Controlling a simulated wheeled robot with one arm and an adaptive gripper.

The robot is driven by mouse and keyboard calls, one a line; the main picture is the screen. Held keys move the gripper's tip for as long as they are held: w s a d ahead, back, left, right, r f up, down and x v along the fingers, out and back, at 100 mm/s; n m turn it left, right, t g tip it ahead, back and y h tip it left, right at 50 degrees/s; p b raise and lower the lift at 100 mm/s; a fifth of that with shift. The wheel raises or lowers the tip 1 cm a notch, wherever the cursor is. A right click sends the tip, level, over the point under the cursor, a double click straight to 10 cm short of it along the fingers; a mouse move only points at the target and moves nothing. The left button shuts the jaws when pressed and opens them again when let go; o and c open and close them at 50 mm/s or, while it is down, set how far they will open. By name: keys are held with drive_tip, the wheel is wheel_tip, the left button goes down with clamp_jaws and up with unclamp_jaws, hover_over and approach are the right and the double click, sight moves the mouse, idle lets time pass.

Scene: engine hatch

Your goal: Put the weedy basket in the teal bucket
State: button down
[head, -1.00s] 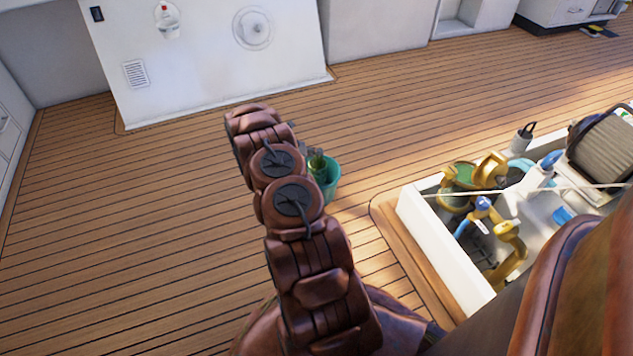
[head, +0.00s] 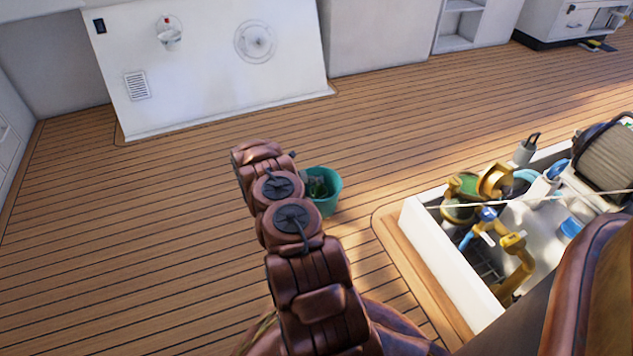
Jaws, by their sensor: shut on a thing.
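The teal bucket (head: 332,200) stands on the wooden deck just right of my arm, which covers its left side. A dark thing with green, leafy parts (head: 317,184) shows within the bucket's rim; it looks like the weedy basket. Its lower part is hidden by the bucket and my arm, so I cannot tell whether it rests on the bottom. My gripper is hidden behind my arm's links, so its fingers and their hold on the basket do not show.
An open white-walled hatch (head: 437,255) with yellow and blue pipes and engine parts lies to the right. A white cabinet wall (head: 210,75) stands at the back. The deck (head: 130,230) on the left and behind the bucket is clear.

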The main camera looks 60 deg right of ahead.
drive_tip(key=shift+f, duration=0.15)
drive_tip(key=c, duration=1.2)
unclamp_jaws()
